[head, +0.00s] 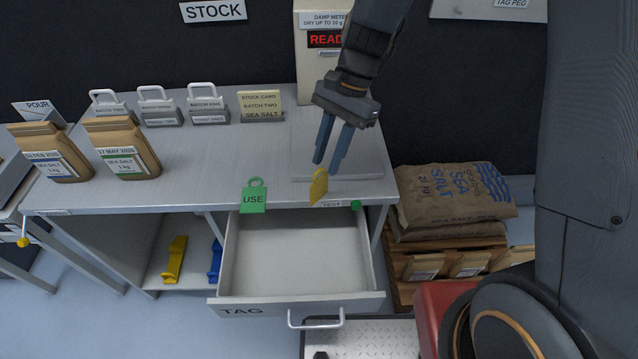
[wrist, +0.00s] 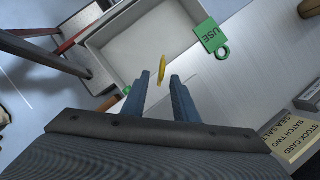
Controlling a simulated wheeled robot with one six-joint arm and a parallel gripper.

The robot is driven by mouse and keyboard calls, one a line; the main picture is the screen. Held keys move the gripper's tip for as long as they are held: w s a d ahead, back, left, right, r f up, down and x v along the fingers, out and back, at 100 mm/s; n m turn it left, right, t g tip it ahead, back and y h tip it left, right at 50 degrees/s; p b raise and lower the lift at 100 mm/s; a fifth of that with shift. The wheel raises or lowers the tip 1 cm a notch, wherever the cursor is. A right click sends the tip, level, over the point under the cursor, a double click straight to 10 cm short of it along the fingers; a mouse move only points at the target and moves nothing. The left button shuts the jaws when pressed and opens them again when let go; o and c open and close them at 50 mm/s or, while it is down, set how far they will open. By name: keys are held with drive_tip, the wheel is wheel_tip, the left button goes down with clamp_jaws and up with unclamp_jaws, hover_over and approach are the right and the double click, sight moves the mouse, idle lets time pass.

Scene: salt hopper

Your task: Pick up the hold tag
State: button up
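A yellow tag (head: 319,187), its lettering not readable and likely the hold tag, shows tilted at the front edge of the bench, above the open drawer. What supports it cannot be told. My gripper (head: 329,165) points down just above it, with its two blue fingers apart. In the wrist view the tag (wrist: 162,70) appears thin, nearly edge-on, in line with the gap between the fingertips (wrist: 159,78), with space on both sides.
The open drawer (head: 232,262), marked TAG, is empty and juts out below the bench (head: 220,160). A stock card (head: 260,106), several grey holders and two salt bags (head: 122,147) stand on the bench. A damp meter (head: 318,70) stands behind my gripper. Sacks (head: 455,195) lie right.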

sight(319, 180)
drive_tip(key=shift+p+x, duration=1.15)
drive_tip(key=shift+x, duration=2.6)
drive_tip(key=shift+w, duration=0.2)
drive_tip(key=shift+c, duration=0.4)
clamp_jaws()
